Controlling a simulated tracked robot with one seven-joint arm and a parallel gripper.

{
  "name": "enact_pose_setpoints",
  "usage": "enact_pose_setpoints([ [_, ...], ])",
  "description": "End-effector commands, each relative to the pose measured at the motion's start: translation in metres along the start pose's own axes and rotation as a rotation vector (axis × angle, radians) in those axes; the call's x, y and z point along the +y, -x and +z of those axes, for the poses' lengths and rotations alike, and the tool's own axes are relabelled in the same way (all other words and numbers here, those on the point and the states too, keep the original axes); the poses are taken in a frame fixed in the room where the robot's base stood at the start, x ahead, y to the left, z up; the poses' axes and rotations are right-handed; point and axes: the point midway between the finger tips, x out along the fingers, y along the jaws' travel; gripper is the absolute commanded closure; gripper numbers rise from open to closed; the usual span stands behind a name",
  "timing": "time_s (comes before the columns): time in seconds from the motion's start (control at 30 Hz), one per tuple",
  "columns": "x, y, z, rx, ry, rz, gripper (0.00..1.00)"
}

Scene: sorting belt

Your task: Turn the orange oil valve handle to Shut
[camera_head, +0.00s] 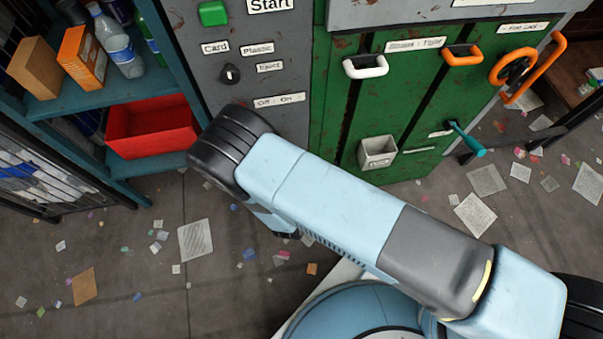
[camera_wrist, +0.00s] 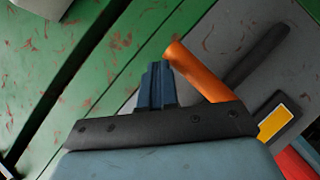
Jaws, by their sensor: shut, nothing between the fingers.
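In the wrist view an orange bar (camera_wrist: 196,70) runs at a slant in front of a grey panel, its lower end passing behind my gripper's body. It looks like the valve handle, though no Shut mark is readable. My gripper (camera_wrist: 158,72) shows there with its dark blue fingers together and empty. The fingers are just left of the bar's upper end; I cannot tell whether they touch it. In the head view my arm hides the lower front of the grey panel (camera_head: 283,125), and neither my gripper nor this bar can be made out.
A dark lever (camera_wrist: 255,55) and a yellow-and-black part (camera_wrist: 275,120) lie right of the bar. The green cabinet (camera_head: 400,110) carries a white handle (camera_head: 365,66), an orange handle (camera_head: 462,55) and an orange ring (camera_head: 512,66). A shelf with a red bin (camera_head: 150,125) stands left.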

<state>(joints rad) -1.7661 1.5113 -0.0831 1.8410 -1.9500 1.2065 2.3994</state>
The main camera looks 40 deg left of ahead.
Motion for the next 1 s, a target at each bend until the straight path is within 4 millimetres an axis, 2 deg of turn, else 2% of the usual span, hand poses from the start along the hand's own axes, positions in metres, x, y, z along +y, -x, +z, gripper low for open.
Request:
enact_pose_setpoints([
  [0.17, 0.012, 0.007, -0.006, -0.001, -0.002, 0.000, 1.00],
  [0.33, 0.033, 0.020, -0.017, 0.002, -0.002, 0.000, 1.00],
  [0.7, 0.062, 0.084, -0.003, 0.002, 0.000, -0.003, 1.00],
  [1.0, 0.073, 0.105, 0.002, 0.002, 0.000, -0.001, 1.00],
])
